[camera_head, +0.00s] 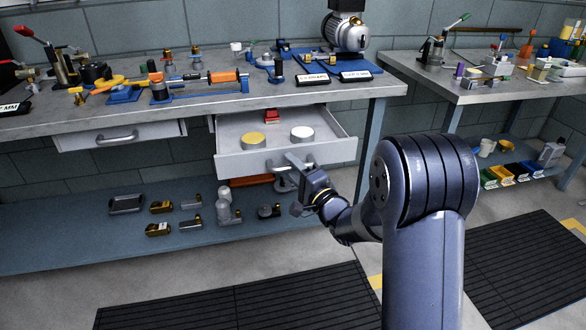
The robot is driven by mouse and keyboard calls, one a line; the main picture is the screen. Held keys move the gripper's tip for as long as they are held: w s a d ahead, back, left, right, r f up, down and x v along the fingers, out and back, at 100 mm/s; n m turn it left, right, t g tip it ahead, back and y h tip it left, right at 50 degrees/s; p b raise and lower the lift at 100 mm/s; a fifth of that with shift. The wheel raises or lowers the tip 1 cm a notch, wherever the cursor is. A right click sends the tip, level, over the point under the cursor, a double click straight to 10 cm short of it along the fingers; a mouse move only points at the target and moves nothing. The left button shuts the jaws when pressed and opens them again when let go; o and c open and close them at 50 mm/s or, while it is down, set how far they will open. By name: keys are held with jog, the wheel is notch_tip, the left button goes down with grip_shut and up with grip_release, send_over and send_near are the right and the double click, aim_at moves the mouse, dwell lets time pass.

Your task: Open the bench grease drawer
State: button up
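The right bench drawer (235,163) is pulled well out from under the bench top. Inside it stand a tin with a yellow top (253,140), a tin with a white top (302,133) and a small red item (272,116) at the back. My gripper (296,166) is at the drawer's front, at its bar handle (310,166). The gripper covers part of the handle. I cannot tell whether the fingers are closed around the handle or only beside it.
A second drawer (85,139) with a bar handle is at the left, shut. The bench top (200,106) carries tools and a motor (345,32). Below, a shelf (60,235) holds several small parts. A second bench (480,90) stands at the right. Dark mats (250,300) lie on the floor.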

jog(key=v, duration=1)
jog(key=shift+s+d+p, duration=0.2)
jog(key=shift+s+p, duration=0.15)
jog(key=shift+w, duration=0.1)
jog(key=x, duration=1)
jog(key=shift+w+a+b, duration=0.25)
jog(key=shift+w+b, duration=0.05)
jog(key=shift+b, duration=0.05)
jog(key=shift+w, duration=0.15)
